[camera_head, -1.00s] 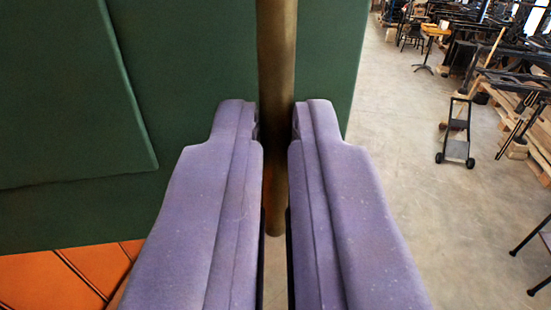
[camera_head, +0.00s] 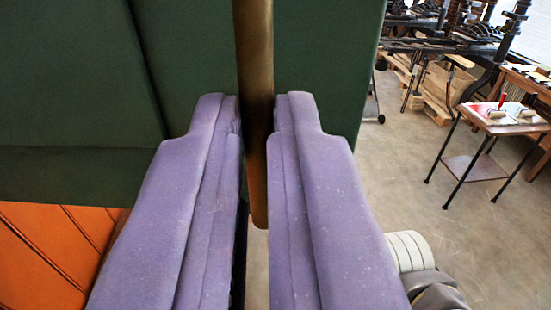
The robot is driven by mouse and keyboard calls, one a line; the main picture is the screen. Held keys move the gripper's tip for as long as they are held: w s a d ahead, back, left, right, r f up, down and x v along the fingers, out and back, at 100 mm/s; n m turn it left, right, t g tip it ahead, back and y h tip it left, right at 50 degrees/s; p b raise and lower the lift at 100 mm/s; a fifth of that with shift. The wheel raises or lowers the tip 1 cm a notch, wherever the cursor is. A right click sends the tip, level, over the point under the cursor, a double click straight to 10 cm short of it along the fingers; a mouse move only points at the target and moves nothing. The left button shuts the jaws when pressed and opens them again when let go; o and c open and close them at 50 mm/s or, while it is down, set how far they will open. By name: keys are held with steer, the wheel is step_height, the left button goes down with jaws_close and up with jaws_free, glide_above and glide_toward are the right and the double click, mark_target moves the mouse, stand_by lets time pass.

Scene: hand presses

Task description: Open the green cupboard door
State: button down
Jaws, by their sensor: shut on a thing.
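The green cupboard door (camera_head: 325,70) fills the upper left and middle of the view, with a raised panel edge at the left. My gripper (camera_head: 256,125), with two purple fingers, is shut around the lower part of the handle, one finger on each side. The fingers hide part of the handle and the door's lower edge. The door's right edge shows against the room. The hinges are out of view.
Orange panelling (camera_head: 55,255) shows below the door at the lower left. To the right is open concrete floor (camera_head: 400,180). A small side table (camera_head: 490,125) with rollers stands there, with wooden pallets and presses behind. A grey-white rounded object (camera_head: 415,265) is at the lower right.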

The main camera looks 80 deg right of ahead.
steer(key=shift+r, duration=0.15)
steer(key=c, duration=1.5)
jaws_free()
steer(key=shift+w, duration=0.15)
steer(key=o, duration=0.3)
steer(key=shift+w, duration=0.45)
steer(key=p+v, duration=0.2)
steer(key=v, duration=0.6)
steer(key=shift+s, duration=0.2)
steer(key=shift+d, duration=0.15)
